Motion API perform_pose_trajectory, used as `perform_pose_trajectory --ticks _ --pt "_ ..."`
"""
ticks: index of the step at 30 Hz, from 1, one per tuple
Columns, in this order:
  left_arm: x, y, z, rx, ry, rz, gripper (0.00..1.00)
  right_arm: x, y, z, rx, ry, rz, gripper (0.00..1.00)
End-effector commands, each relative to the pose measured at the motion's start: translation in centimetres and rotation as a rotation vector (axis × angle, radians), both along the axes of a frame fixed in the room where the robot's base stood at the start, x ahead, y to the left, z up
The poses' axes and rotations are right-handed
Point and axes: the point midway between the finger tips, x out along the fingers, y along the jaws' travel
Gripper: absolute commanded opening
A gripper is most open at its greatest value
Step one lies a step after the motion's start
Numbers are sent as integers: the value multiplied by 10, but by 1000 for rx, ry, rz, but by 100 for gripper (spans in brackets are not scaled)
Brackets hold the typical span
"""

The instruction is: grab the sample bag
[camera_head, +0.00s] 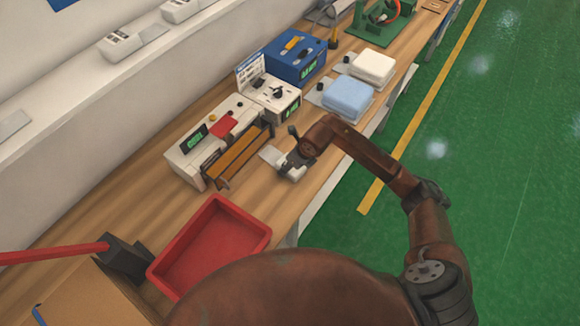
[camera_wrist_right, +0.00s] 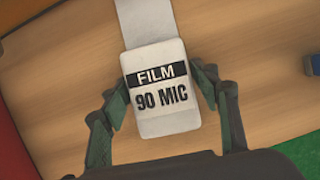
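A small white packet labelled "FILM 90 MIC" (camera_wrist_right: 162,85), which looks like the sample bag, lies on the wooden bench. In the head view the white packet (camera_head: 292,173) is partly hidden under my right gripper (camera_head: 290,158). In the right wrist view my right gripper (camera_wrist_right: 160,92) is open, with one finger on each side of the packet. The right finger is very close to the packet's edge; I cannot tell if it touches. A small gap shows on the left. A pale strip (camera_wrist_right: 143,22) runs out from the packet's far end.
A red tray (camera_head: 208,245) stands in front on the wooden bench. A white sealing machine (camera_head: 190,160) stands behind the packet. A blue box (camera_head: 296,58) and light blue (camera_head: 347,96) and white (camera_head: 372,67) stacks are farther along. Green floor lies right.

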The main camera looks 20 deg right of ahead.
Motion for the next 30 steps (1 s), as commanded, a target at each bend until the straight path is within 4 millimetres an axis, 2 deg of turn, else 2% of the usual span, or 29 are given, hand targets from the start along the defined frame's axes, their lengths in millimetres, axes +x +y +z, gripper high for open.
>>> perform_pose_trajectory --ticks 2,13,23,26,30 --pt "0 0 0 0 0 0 0 0 0 0 0 0 0 49" --pt "0 0 0 0 0 0 0 0 0 0 0 0 0 24" --pt "1 0 2 0 -1 0 0 0 0 3 1 -2 0 23" --pt "1 0 5 0 -2 0 0 1 1 10 1 -2 1 23" --pt "1 0 5 0 -2 0 0 1 0 28 1 -4 1 23"
